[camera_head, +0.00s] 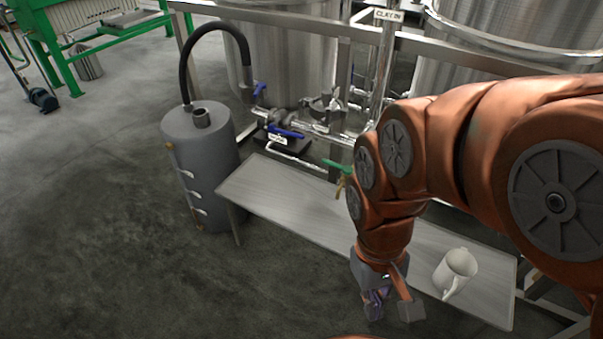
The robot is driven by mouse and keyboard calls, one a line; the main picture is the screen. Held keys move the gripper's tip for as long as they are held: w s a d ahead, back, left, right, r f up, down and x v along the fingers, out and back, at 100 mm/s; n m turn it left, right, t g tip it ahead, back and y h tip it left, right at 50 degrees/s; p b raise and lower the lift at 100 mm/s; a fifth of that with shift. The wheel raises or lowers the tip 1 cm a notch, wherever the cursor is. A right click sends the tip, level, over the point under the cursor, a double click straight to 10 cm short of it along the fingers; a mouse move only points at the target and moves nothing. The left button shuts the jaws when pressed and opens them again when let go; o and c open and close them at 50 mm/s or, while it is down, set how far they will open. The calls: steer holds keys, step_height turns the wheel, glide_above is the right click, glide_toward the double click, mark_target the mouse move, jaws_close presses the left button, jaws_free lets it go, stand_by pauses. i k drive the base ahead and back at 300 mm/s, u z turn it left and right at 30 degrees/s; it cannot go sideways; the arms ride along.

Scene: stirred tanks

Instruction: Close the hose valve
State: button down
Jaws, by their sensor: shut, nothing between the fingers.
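A black hose (213,30) arches from the grey cylindrical vessel (205,175) down to the pipework by the steel tank. A small blue handle (259,90) sits beside the hose's lower end. A longer blue lever (285,132) lies on the pipe below it, above a small white label (277,139) too small to read. I cannot tell for sure which blue handle is named the hose valve. My gripper (389,304) is shut and empty. It hangs at lower right in front of the metal shelf, well apart from both handles.
The metal shelf (275,200) runs below the pipes, with a white jug (455,272) at its right end. A green-handled tap (338,166) stands over the shelf, close to my arm. Steel tanks (285,45) stand behind.

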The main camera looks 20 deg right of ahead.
mark_target(288, 133)
steer(key=u, duration=0.95)
steer(key=i, duration=0.65)
steer(key=u, duration=0.45)
